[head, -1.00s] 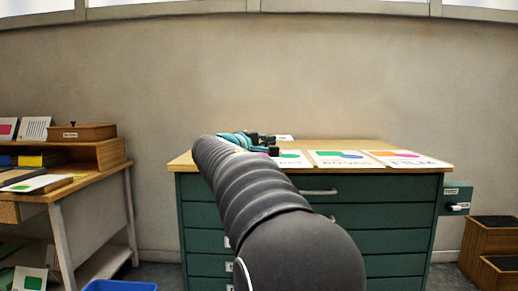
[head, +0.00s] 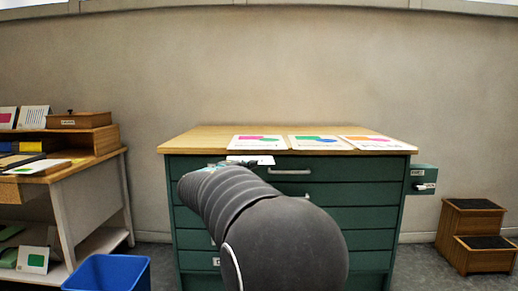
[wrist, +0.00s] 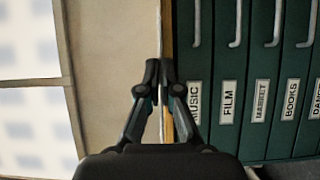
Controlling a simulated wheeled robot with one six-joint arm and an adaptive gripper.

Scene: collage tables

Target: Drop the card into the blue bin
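The white card (head: 250,160) shows in the head view just past the end of my arm, in front of the cabinet top's front edge. My gripper (wrist: 160,72) has its fingertips nearly together in the wrist view, with a thin pale edge between them that looks like the card seen edge-on. In the head view my arm hides most of the gripper. The blue bin (head: 108,273) stands on the floor at the lower left, left of the cabinet; its lower part is cut off by the frame.
The green drawer cabinet (head: 345,218) with a wooden top (head: 205,142) stands ahead, with several posters on it. Step stools (head: 473,235) stand at the right. Clear floor shows between the cabinet and stools.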

